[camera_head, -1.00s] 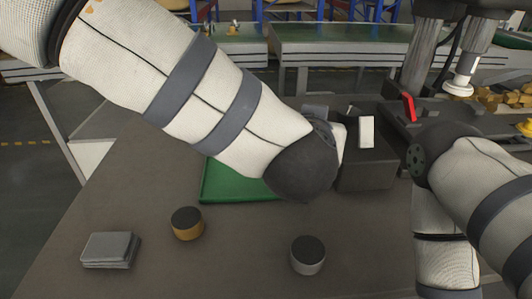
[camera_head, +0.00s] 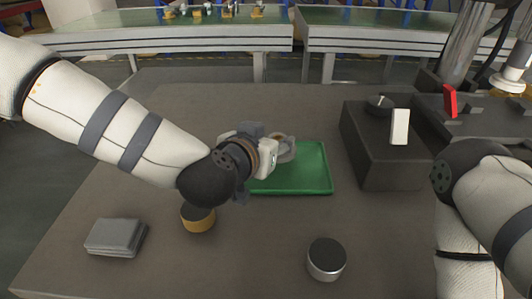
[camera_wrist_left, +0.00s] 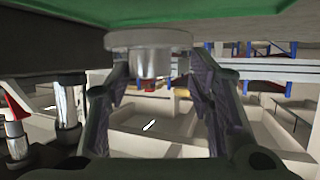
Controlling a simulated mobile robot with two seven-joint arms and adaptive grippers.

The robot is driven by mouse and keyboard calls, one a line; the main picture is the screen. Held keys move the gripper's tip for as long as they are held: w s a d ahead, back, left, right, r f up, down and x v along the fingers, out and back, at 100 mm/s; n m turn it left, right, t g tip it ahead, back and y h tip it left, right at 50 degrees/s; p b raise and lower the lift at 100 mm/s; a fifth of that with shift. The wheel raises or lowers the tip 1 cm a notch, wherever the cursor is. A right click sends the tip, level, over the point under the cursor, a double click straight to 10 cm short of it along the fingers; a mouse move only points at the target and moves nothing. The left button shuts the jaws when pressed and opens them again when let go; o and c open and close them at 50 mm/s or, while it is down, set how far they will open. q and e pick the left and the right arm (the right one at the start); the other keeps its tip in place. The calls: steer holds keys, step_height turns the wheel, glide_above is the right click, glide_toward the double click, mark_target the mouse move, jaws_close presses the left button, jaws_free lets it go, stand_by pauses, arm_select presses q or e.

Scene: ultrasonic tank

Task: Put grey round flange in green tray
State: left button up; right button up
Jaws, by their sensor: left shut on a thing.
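The green tray (camera_head: 312,182) lies flat on the brown table, and its left part is covered by my left arm and gripper. My left gripper (camera_head: 270,155) is at the tray's back left part. It is shut on the grey round flange (camera_head: 287,147), which is partly hidden by the gripper. In the left wrist view the flange (camera_wrist_left: 148,41) shows a wide disc and a narrower hub between the two fingers. The green tray surface (camera_wrist_left: 170,12) is close to the disc there; I cannot tell if they touch. My right gripper is out of view.
A dark box (camera_head: 380,160) with a white switch and a round knob stands right of the tray. A gold-sided cylinder (camera_head: 198,219), a silver cylinder (camera_head: 327,261) and grey stacked plates (camera_head: 114,237) are in front. My right arm is at the right edge. The table behind the tray is clear.

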arm_select(q)
steer(key=f, duration=0.2)
steer(key=a+f, duration=0.1)
steer(key=f, duration=0.1)
steer(key=shift+w+b, duration=0.2)
steer(key=shift+b, duration=0.2)
steer(key=shift+r, duration=0.1)
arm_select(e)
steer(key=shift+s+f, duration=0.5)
arm_select(q)
steer(key=o, duration=1.3)
steer(key=shift+f, duration=0.2)
